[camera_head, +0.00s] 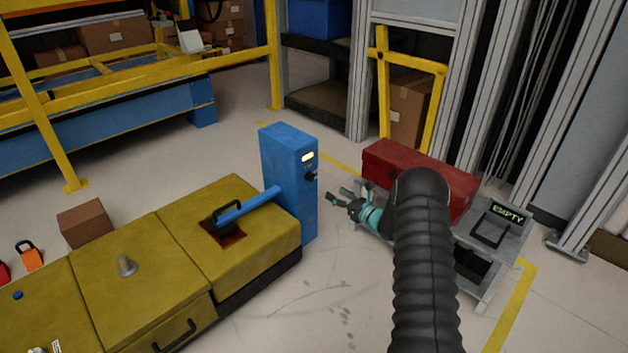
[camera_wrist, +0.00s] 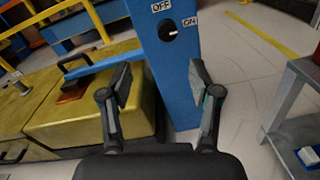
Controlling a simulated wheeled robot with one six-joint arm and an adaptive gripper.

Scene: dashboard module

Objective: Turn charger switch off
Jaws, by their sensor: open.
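The white mark on the knob points right, towards ON. My gripper (camera_head: 350,203) is open and empty, to the right of and below the switch, apart from the post. In the wrist view my open fingers (camera_wrist: 161,84) frame the post's lower face.
A blue handle (camera_head: 248,205) runs from the post to the yellow machine (camera_head: 235,190). Clear floor lies in front of the post.

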